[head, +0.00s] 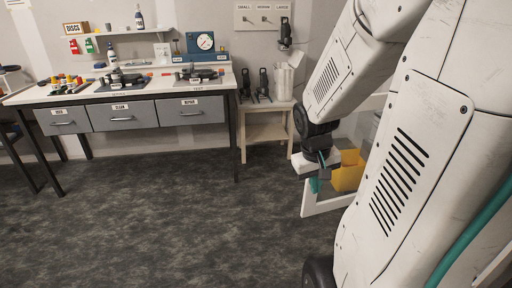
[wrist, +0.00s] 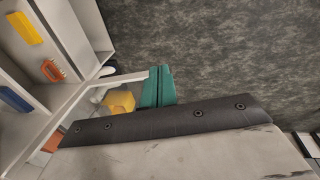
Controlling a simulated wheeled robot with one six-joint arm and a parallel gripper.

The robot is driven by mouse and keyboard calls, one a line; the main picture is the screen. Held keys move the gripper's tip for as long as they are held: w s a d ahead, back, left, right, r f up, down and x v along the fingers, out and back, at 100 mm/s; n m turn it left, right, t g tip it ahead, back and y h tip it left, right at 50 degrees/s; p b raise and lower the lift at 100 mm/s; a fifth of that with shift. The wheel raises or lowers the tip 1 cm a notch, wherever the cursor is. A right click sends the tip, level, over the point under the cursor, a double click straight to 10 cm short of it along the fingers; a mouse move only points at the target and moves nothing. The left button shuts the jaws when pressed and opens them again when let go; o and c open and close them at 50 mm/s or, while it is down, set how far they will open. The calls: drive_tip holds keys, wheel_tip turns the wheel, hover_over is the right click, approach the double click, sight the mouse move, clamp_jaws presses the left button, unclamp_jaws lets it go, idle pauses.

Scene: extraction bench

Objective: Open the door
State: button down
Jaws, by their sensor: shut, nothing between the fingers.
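A door with a white frame (head: 328,206) shows low at the right in the head view, partly hidden by my arm. In the wrist view, the door's white frame (wrist: 112,82) surrounds a clear pane and stands out at an angle from a white cabinet (wrist: 75,22), so it looks at least partly open. My gripper (head: 320,181) is at the free edge of the door. In the wrist view, its teal fingers (wrist: 157,87) are together and empty, close beside the frame's end. I cannot tell if they touch it. No handle is visible.
A yellow bin (head: 347,178) shows by the door. Yellow, orange and blue items sit on the cabinet's shelves in the wrist view. A small wooden stand (head: 264,133) and a drawer bench (head: 125,114) stand against the back wall. The dark carpet (head: 170,220) at left is clear.

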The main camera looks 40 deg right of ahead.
drive_tip(key=s+d+f+t+h, duration=0.25)
drive_tip(key=d+f+t, duration=0.35)
drive_tip(key=d+f, duration=1.25)
wheel_tip(320, 180, up, 7)
drive_tip(key=w+t+h, duration=0.2)
drive_tip(key=t, duration=0.9)
drive_tip(key=x, duration=1.3)
drive_tip(key=shift+n, duration=0.3)
drive_tip(key=shift+w+r, duration=0.1)
drive_tip(key=shift+w, duration=0.05)
